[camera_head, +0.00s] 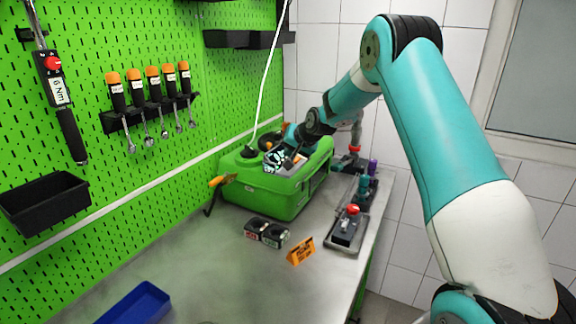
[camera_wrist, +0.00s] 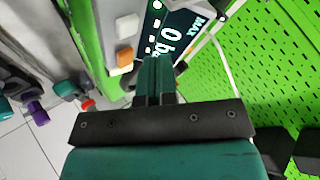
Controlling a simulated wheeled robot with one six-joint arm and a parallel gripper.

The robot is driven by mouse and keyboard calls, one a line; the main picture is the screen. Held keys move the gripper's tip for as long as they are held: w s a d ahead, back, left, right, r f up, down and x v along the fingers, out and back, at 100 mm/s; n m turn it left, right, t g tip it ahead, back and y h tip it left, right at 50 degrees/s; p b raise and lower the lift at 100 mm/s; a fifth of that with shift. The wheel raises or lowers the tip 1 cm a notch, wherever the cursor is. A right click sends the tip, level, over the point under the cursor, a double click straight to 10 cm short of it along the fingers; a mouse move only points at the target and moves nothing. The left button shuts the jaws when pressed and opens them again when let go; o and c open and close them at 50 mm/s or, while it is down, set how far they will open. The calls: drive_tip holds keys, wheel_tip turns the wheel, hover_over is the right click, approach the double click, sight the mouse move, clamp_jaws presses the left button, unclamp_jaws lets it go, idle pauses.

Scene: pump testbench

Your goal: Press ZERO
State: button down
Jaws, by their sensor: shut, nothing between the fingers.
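The green pump tester (camera_head: 262,190) stands at the back of the bench. Its display (camera_head: 274,158) faces up and is partly covered by my gripper (camera_head: 288,162). In the wrist view the dark display (camera_wrist: 172,38) reads "0 ba…" and "MAX", turned sideways. A white button (camera_wrist: 127,25) and an orange button (camera_wrist: 125,57) sit beside it on the panel. I cannot read a ZERO label on either. My gripper, also in the wrist view (camera_wrist: 155,65), is shut and empty, its fingertips over the display's lower edge near the orange button. Whether they touch the panel is unclear.
A tray with a red-topped device (camera_head: 347,230) is to the right. A green pegboard (camera_head: 140,50) with tools borders the left. The front bench is mostly clear.

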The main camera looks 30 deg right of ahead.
drive_tip(key=shift+r+p, duration=0.9)
drive_tip(key=shift+r, duration=1.05)
drive_tip(key=shift+f, duration=0.1)
drive_tip(key=s+a+r+n+g+y+b, duration=0.2)
drive_tip(key=s+a+n, duration=0.2)
drive_tip(key=s+a, duration=0.55)
drive_tip(key=s+a+r+n+g+y+b, duration=0.1)
drive_tip(key=s+a+r+n+g+b, duration=0.15)
drive_tip(key=s+a, duration=0.7)
drive_tip(key=s+a+f+n+g+b, duration=0.1)
drive_tip(key=s+a+n, duration=0.3)
drive_tip(key=s, duration=0.9)
drive_tip(key=s+a+f+n+g, duration=0.1)
drive_tip(key=s+a+n+g, duration=0.2)
drive_tip(key=s, duration=1)
drive_tip(key=shift+a+f+n+g+b, duration=0.2)
drive_tip(key=shift+a+n+g+b, duration=0.15)
drive_tip(key=shift+a+n, duration=0.65)
